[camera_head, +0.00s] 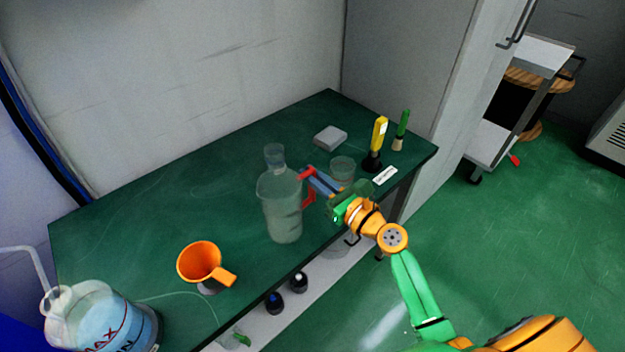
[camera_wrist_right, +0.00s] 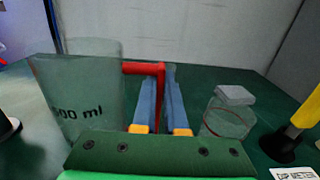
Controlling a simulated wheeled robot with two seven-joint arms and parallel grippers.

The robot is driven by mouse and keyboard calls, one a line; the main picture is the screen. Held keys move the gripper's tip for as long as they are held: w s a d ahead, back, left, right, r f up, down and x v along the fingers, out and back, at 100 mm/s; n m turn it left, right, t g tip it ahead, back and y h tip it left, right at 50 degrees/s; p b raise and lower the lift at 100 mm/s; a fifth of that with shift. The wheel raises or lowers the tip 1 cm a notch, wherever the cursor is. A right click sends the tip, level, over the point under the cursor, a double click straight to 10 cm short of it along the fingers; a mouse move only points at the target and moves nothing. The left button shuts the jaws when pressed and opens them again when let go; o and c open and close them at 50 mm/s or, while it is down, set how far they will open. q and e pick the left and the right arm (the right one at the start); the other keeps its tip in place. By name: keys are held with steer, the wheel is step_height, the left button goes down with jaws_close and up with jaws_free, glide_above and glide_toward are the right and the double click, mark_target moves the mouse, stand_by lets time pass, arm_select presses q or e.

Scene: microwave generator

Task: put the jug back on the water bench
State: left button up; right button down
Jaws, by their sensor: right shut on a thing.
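The clear jug (camera_head: 283,212) with a red handle (camera_head: 309,186) is upright over the green water bench (camera_head: 130,222), right of its middle. I cannot tell whether its base touches the top. My right gripper (camera_head: 314,181) is shut on the red handle, on the jug's right side. In the right wrist view the jug (camera_wrist_right: 85,98), marked "500 ml", stands left of the blue fingers (camera_wrist_right: 163,105), with the red handle (camera_wrist_right: 150,69) between them. My left gripper is not in view.
An orange funnel-like cup (camera_head: 200,262) and a large water bottle (camera_head: 95,318) are at the left. A clear vessel (camera_head: 274,156) is behind the jug. A beaker (camera_head: 342,168), grey box (camera_head: 330,136), yellow meter (camera_head: 379,134) and green meter (camera_head: 402,124) are at the right.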

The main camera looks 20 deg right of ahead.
steer(key=c, duration=1.4)
jaws_free()
steer(key=shift+f, duration=0.1)
steer(key=o, duration=0.4)
steer(key=shift+o, duration=0.2)
steer(key=shift+r, duration=0.2)
steer(key=b+v, duration=0.2)
steer(key=v, duration=1)
